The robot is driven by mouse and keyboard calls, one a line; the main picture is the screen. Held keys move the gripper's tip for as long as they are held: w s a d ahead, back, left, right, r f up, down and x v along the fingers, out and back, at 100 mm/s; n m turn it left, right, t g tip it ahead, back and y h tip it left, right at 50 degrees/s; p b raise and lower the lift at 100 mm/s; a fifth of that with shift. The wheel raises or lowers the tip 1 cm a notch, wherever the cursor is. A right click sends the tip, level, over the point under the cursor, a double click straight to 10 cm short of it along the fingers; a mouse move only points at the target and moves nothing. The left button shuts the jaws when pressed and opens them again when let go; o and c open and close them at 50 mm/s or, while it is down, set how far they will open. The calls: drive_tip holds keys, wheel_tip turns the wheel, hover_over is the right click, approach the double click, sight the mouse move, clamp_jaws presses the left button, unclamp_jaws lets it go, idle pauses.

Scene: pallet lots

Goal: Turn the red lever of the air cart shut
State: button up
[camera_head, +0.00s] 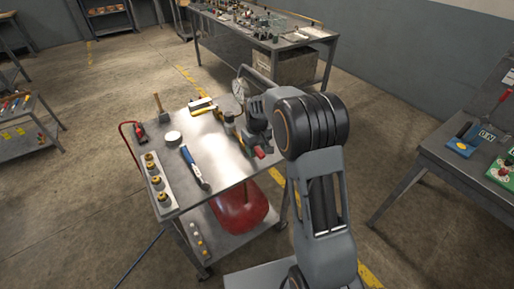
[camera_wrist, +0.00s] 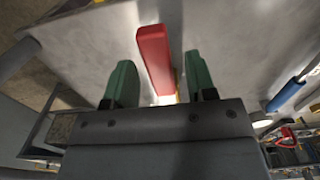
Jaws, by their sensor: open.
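The air cart (camera_head: 222,150) is a grey metal-topped cart in the middle of the head view. The red lever (camera_wrist: 155,58) shows in the wrist view as a red bar between my gripper's two green fingers. Its red end also shows in the head view (camera_head: 260,153), beside my arm. My gripper (camera_wrist: 160,82) is open, with a gap between the lever and each finger. In the head view my arm hides most of the gripper and the lever's base.
A workbench (camera_head: 440,150) stands at the right.

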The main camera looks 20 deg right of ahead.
drive_tip(key=shift+c, duration=0.2)
clamp_jaws()
